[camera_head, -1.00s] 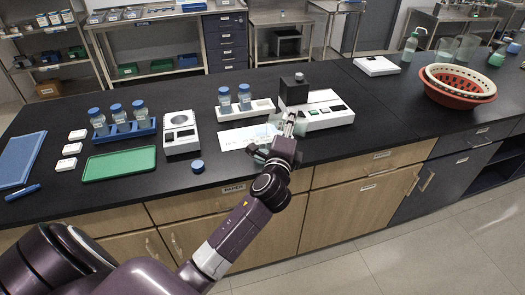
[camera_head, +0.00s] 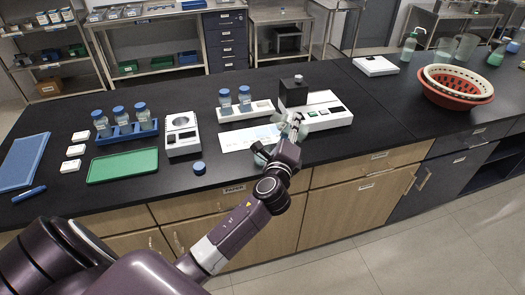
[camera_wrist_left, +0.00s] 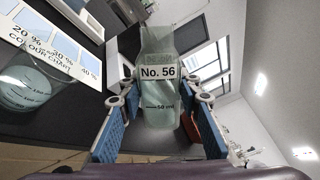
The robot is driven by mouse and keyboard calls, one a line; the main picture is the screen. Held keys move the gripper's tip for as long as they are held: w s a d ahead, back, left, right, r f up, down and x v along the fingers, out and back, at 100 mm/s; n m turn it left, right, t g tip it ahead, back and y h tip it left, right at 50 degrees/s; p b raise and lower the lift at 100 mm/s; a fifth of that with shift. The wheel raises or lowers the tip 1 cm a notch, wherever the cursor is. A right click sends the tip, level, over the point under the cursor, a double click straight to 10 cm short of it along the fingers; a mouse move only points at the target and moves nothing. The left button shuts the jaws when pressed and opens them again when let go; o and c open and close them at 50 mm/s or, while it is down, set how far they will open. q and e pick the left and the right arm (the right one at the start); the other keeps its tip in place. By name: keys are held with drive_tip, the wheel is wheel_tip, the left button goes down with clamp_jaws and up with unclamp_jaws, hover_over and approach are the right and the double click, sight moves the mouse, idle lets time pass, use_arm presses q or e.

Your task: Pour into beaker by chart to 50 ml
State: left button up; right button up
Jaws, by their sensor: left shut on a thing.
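My left gripper (camera_head: 297,125) is shut on a clear vessel labelled "No. 56" (camera_wrist_left: 160,90), which has a 50 ml mark and pale green liquid. In the wrist view the vessel sits between the two blue-padded fingers. A clear beaker (camera_wrist_left: 35,82) with pale blue-green liquid stands at the left of the wrist view, beside the held vessel and apart from it. In the head view this beaker (camera_head: 258,153) is partly hidden by my arm. The colour chart (camera_head: 245,138) lies flat on the black bench; its blue patches show in the wrist view (camera_wrist_left: 60,42).
A white instrument with a dark block (camera_head: 325,110) stands just behind the gripper. A white rack with two bottles (camera_head: 240,113), a white device (camera_head: 182,145), a blue cap (camera_head: 199,168) and a green tray (camera_head: 122,166) lie to the left.

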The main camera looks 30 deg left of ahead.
use_arm(q)
drive_tip(key=d+r+p, duration=0.1)
drive_tip(key=d+r+m+p, duration=0.1)
drive_tip(key=r+p, duration=0.1)
drive_tip(key=w+d+r+m+p, duration=0.1)
drive_tip(key=r, duration=0.1)
drive_tip(key=shift+d+p, duration=0.1)
drive_tip(key=shift+p, duration=0.25)
drive_tip(key=shift+w+d+r+m+p, duration=0.2)
drive_tip(key=shift+d+r+m+p, duration=0.2)
drive_tip(key=shift+d+m+p, duration=0.15)
drive_tip(key=w+d+r+m+p, duration=0.2)
drive_tip(key=d+m+p, duration=0.3)
drive_tip(key=d+m, duration=0.2)
drive_tip(key=shift+w+d+r+m, duration=0.25)
drive_tip(key=shift+w+r+m, duration=0.15)
drive_tip(key=shift+m, duration=0.85)
